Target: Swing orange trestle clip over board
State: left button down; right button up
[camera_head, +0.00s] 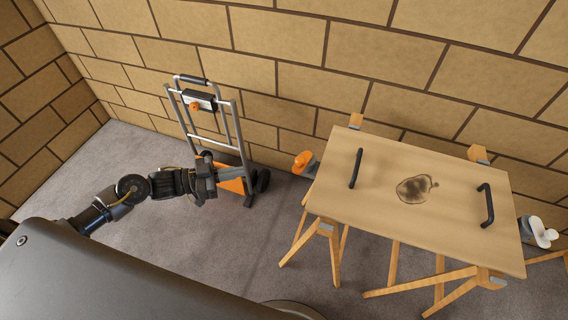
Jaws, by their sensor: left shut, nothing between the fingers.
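A wooden board (375,210) with two black handles and a dark stain lies on wooden trestles (327,232). An orange clip (304,162) on a grey mount sits at the board's left edge, and it appears turned outward, beside the board rather than over it. A white clip (541,232) is at the right edge. My left gripper (208,178) is shut and empty, to the left of the orange clip and apart from it, in front of the hand truck. My right gripper is not in view.
A grey hand truck (238,130) with an orange base plate stands against the block wall (290,40), behind my left gripper. Grey floor (265,240) is free between my arm and the trestles. Trestle legs spread out below the board.

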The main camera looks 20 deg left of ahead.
aim_at(303, 158)
pick_arm(q)
jog(key=shift+d, duration=0.1)
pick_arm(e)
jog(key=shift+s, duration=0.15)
